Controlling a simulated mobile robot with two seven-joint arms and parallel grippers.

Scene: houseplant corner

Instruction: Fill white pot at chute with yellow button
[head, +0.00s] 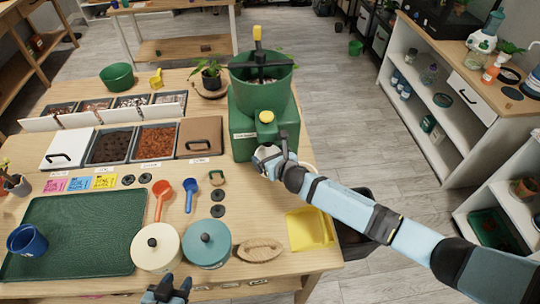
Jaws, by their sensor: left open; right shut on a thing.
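The green chute machine (250,142) stands at the table's right end, with a large green hopper (262,88) on top. Its yellow button (267,117) sits on the front block. My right gripper (268,156) is in front of the machine, below the button. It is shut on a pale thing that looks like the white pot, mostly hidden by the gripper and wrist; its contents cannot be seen. My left gripper (167,289) is open and empty at the table's front edge, below the cream lidded jar (157,247).
A teal lidded jar (207,243), a brush (260,250) and a yellow tray (310,229) lie near the front edge. A green tray (78,234) with a blue mug (28,240) is at left. Soil bins (112,146), red scoop (161,198) and blue scoop (190,192) fill the middle.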

